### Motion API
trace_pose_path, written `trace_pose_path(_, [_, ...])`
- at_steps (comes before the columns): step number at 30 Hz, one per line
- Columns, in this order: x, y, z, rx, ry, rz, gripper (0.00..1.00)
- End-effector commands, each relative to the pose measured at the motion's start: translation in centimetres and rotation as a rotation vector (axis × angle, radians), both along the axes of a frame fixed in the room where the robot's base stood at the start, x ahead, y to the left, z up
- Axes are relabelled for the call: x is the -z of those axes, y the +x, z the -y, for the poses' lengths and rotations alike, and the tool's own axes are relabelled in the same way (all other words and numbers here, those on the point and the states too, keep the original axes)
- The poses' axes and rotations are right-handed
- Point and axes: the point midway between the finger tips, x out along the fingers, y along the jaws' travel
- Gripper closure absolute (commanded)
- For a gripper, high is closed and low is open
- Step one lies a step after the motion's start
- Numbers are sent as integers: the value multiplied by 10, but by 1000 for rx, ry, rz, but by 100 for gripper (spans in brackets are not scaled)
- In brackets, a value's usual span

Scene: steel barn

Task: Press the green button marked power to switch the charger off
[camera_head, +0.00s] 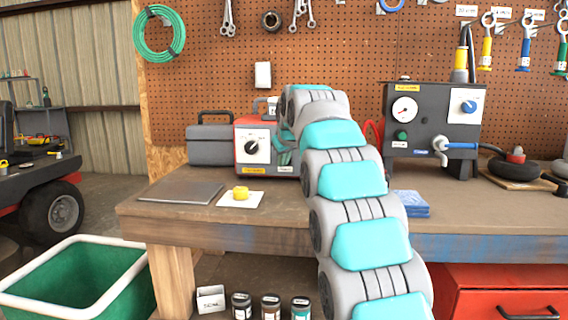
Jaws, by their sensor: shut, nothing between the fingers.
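The charger is a red box with a pale front panel (254,148) and a black dial, standing on the workbench left of my arm. A yellow label runs along its lower front edge. My arm rises from the bottom right and bends down at its far end. The end of my arm with my gripper (284,147) shows only in part, in front of the charger's right side, and it is shut and empty. The green power button cannot be made out on the charger; my arm and gripper cover that part. Whether the fingers touch the charger cannot be told.
A dark panel box with a gauge (404,108), green knob and blue handle stands right of my arm. A grey case (211,144) is left of the charger. A yellow object (240,193) on a white card and a grey plate (181,192) lie in front. Pegboard stands behind.

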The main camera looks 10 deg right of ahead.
Motion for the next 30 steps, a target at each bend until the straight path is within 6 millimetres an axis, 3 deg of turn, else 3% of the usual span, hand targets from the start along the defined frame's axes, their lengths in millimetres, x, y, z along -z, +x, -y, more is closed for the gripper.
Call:
trace_pose_path(19, [3,7,2,0,0,-5,100])
trace_pose_path(30, [1,-2,-1,0,0,0,100])
